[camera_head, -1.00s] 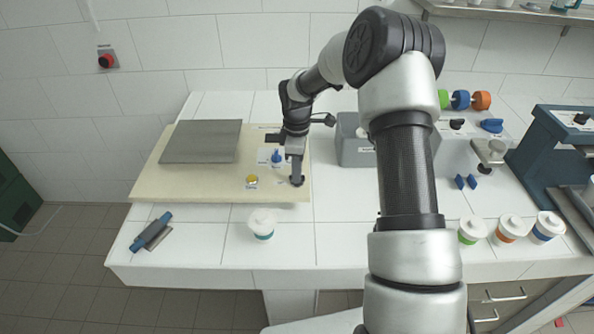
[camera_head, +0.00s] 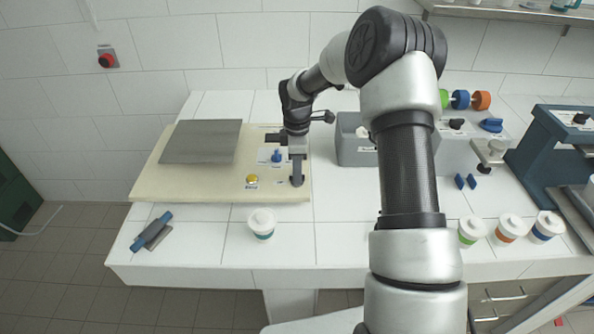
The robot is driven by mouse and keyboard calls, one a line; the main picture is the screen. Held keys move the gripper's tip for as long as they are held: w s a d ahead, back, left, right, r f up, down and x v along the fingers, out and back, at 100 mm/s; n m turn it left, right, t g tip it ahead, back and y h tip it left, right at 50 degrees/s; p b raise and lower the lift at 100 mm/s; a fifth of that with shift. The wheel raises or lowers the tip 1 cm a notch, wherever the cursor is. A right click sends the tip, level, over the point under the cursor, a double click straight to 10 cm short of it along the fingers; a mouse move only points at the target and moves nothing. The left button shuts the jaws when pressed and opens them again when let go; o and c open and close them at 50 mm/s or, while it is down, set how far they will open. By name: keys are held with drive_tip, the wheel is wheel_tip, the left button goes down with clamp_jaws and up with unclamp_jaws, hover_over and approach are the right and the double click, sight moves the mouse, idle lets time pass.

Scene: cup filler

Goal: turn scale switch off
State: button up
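The scale (camera_head: 205,182) is a cream, flat body with a grey plate (camera_head: 202,141) at its back left. A blue switch (camera_head: 277,156) stands on a pale patch on the right part of the scale. A yellow button (camera_head: 252,179) sits in front and to the left of it. My gripper (camera_head: 296,180) points down at the scale's right edge, just right of and in front of the blue switch. I see it from the side, so whether its fingers are apart or together is hidden.
A white cup with a teal band (camera_head: 262,224) stands in front of the scale. A blue-handled tool (camera_head: 152,232) lies at the front left. A grey box (camera_head: 352,150) is right of my gripper. Several lidded cups (camera_head: 472,230) stand at the right front.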

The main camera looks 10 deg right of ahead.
wheel_tip(320, 180, up, 17)
drive_tip(key=shift+r, duration=0.2)
idle(0.6)
drive_tip(key=shift+r, duration=0.1)
drive_tip(key=s+r+m+t+h, duration=0.1)
drive_tip(key=s+r+m+t, duration=0.2)
drive_tip(key=s+r+m, duration=0.75)
drive_tip(key=s+m+t+y, duration=0.1)
drive_tip(key=s+m, duration=0.4)
drive_tip(key=s, duration=1.6)
drive_tip(key=shift+s+t, duration=0.35)
drive_tip(key=shift+t, duration=0.45)
drive_tip(key=shift+r+m, duration=0.1)
drive_tip(key=shift+m, duration=0.15)
